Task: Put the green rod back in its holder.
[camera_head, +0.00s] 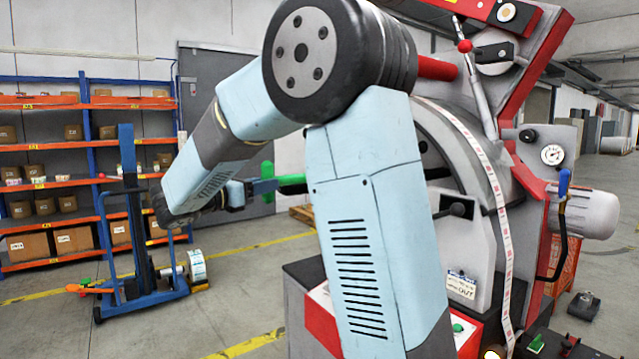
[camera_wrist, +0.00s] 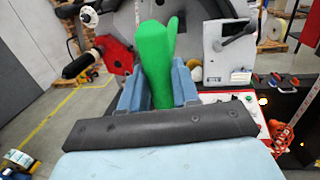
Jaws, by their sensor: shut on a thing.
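The green rod (camera_head: 267,171) shows in the head view to the left of the machine, partly hidden by my arm. In the wrist view the green rod (camera_wrist: 156,50) stands up between the two blue fingers of my gripper (camera_wrist: 158,85). My gripper (camera_head: 263,185) is shut on the rod and holds it in the air in front of the machine. The rod's lower end is hidden by my wrist. I cannot make out which part is the holder.
The label machine (camera_head: 448,190) with red frame and grey disc fills the right, partly behind my arm. A blue lift cart (camera_head: 135,230) stands at left, before orange shelves (camera_head: 35,188). A black tool tray (camera_wrist: 290,105) lies right in the wrist view.

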